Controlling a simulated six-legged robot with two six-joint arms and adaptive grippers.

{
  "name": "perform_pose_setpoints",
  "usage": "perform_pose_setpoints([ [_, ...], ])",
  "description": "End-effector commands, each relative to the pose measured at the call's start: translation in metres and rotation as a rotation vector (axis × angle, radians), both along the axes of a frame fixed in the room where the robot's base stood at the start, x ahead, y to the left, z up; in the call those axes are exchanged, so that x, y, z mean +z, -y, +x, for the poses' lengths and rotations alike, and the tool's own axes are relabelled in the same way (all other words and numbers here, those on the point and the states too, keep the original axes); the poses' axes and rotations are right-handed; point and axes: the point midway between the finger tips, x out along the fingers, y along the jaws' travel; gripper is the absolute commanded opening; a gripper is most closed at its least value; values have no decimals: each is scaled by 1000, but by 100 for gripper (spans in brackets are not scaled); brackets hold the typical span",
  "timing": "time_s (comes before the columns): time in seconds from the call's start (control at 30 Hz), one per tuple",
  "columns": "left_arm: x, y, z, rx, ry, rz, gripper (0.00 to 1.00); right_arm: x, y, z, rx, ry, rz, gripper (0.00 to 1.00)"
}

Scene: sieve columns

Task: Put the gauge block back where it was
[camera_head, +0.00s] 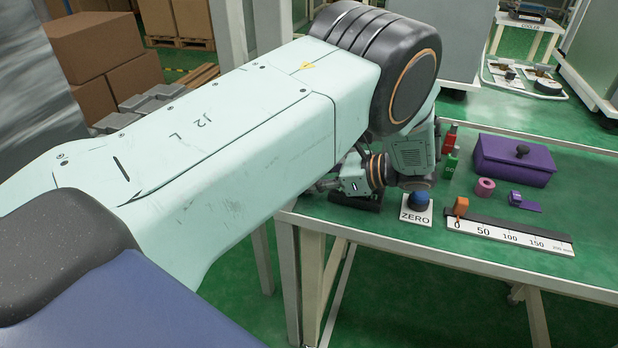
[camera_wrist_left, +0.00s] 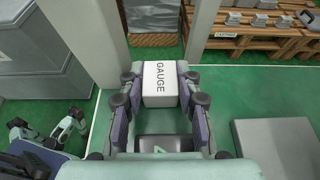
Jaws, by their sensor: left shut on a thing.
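The gauge block (camera_wrist_left: 160,78) is a white box marked GAUGE, seen in the left wrist view between the two fingers of my left gripper (camera_wrist_left: 160,92). The fingers are shut on its sides, and green floor shows beyond it. In the head view my left arm reaches across to the table's near left corner; its wrist hides the gauge block there. A dark flat piece (camera_head: 355,201) lies on the table under the wrist, partly hidden.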

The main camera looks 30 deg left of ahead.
Motion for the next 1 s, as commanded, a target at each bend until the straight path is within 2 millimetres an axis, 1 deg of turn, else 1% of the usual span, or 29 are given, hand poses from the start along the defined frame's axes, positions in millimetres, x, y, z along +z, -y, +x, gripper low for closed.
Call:
perform_pose_setpoints([
  [0.03,-12,1,-5,1,-15,-10,0,-2,0,0,0,0,0,40],
  [0.33,-14,2,-7,2,-17,-10,0,-3,0,0,0,0,0,40],
  [0.37,-14,2,-7,2,-17,-10,34,-3,0,0,0,0,0,40],
  [0.4,-14,2,-7,2,-17,-10,37,-3,0,0,0,0,0,40],
  [0.67,-14,2,-7,1,-17,-10,59,-3,0,0,0,0,0,40],
  [1.0,-14,3,-7,1,-17,-10,60,-3,0,0,0,0,0,40],
])
